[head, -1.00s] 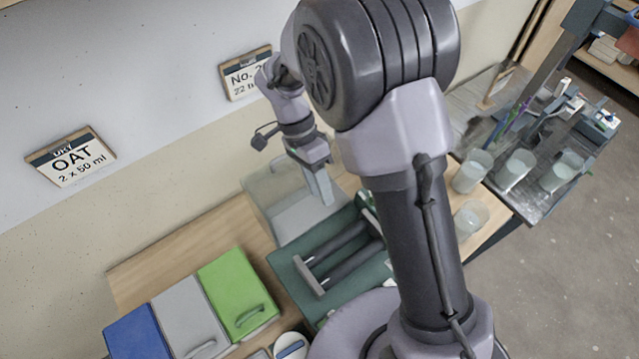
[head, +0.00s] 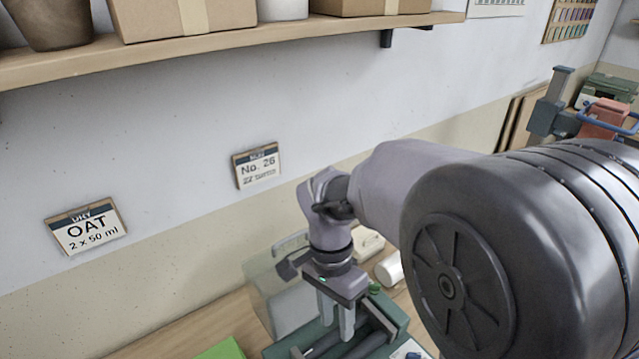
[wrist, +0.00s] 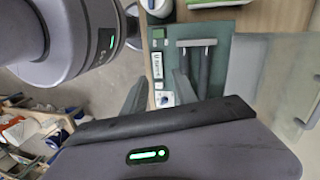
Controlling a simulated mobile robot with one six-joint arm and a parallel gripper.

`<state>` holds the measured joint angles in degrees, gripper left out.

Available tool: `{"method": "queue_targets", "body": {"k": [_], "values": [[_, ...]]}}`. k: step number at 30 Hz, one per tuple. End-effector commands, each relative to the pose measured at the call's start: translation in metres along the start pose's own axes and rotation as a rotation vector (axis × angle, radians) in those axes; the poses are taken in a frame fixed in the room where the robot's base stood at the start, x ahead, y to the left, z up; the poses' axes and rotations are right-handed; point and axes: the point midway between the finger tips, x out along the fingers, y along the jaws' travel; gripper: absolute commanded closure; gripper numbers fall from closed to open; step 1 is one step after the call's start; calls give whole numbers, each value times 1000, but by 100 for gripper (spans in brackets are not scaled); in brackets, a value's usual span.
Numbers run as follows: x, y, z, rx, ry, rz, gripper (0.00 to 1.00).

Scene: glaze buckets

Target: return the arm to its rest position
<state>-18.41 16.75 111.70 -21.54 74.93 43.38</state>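My gripper (head: 337,322) points downward in the head view, over the dark green roller stand (head: 397,312) on the bench. Its two fingers are apart with nothing visible between them. In the wrist view the fingers of my gripper (wrist: 158,95) also stand apart. The green stand (wrist: 222,70) with its two dark rollers shows beyond them, and the fingers look clear of it. My arm is bent, with its large dark joint filling the right of the head view.
A clear-walled box (head: 285,300) stands left of my gripper, close to it. A white cylinder (head: 390,268) lies behind the stand. A wooden shelf (head: 220,42) with boxes and a pot runs above.

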Motion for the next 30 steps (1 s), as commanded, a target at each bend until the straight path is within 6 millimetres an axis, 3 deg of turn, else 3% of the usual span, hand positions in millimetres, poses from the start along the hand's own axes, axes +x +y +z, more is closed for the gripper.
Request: {"method": "queue_targets", "body": {"k": [7, 12, 15, 30], "values": [[19, 48, 0, -153, 85, -276, 66], [59, 91, 10, -297, 279, -502, 66], [77, 106, 16, -356, 389, -573, 66], [79, 115, 21, -395, 459, -606, 66]]}}
